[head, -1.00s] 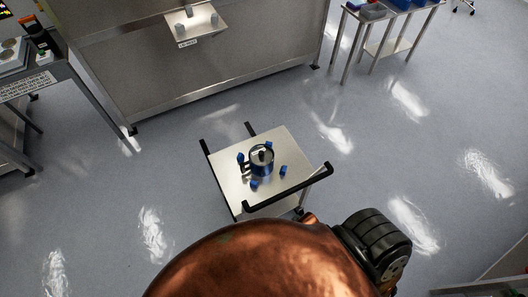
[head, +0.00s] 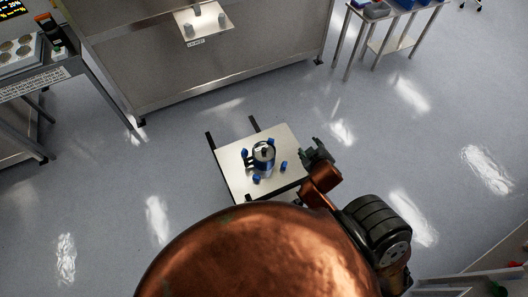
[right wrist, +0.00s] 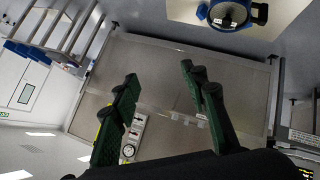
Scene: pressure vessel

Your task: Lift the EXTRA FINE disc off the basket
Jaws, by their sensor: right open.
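I cannot make out a basket or a disc marked EXTRA FINE. My right gripper (head: 318,154) is over the cart's right edge, to the right of the vessel and apart from it. In the right wrist view its green-black fingers (right wrist: 165,85) are spread and empty. My left gripper is not in view.
A bench (head: 35,83) at left bears a tray with round items. A steel cabinet (head: 210,75) stands behind. A table with blue bins (head: 395,15) is at the back right. Floor around the cart is clear.

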